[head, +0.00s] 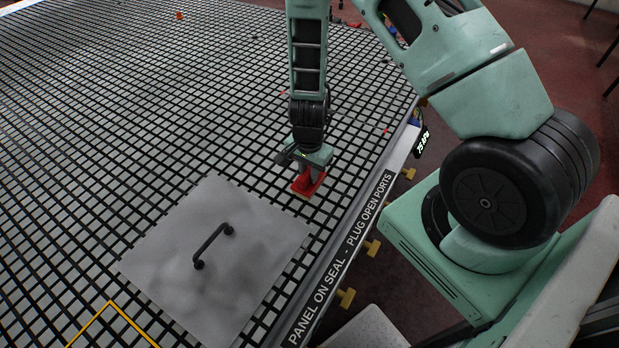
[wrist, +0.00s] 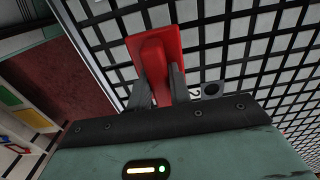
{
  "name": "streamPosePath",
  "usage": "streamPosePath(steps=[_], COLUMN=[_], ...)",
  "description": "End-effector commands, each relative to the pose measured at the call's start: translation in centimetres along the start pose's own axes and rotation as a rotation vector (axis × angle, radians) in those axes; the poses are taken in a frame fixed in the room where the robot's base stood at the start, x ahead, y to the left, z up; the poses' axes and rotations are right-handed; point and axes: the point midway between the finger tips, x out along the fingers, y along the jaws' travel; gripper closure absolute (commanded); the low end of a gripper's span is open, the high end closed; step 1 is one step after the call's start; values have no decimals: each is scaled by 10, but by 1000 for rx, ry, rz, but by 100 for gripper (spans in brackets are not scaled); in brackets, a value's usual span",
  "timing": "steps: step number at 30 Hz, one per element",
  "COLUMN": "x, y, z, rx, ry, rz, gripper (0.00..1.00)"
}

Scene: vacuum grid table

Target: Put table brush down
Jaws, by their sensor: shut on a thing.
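The table brush is a red piece (head: 308,183) low over or on the black grid of the table, near its right edge in the head view. It also shows as a red block (wrist: 154,46) in the wrist view, between the two fingers. My gripper (head: 312,172) points down at the brush and is shut on it. In the wrist view the dark fingers (wrist: 160,82) hold the brush's narrow part. Whether the brush touches the grid cannot be told. Its underside is hidden.
A grey panel (head: 190,285) with a black handle (head: 212,246) lies on the grid table (head: 130,110), left of and nearer than the brush. The lettered table edge (head: 340,262) with yellow knobs (head: 346,298) runs along the right. Grid left of the brush is clear. A yellow outline (head: 110,303) marks the grid at bottom left.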

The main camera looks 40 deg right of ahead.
Motion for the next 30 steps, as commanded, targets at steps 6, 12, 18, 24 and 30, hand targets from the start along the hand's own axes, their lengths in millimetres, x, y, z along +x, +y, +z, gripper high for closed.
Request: streamPosePath(steps=[6, 12, 18, 24, 30], x=[26, 30, 33, 33, 32], y=[1, 0, 0, 1, 1], z=[0, 0, 0, 0, 0], rx=[2, 2, 1, 1, 1], ry=[-2, -1, -1, -1, -1], rz=[3, 0, 1, 1, 1], gripper=[100, 100, 100, 58, 58])
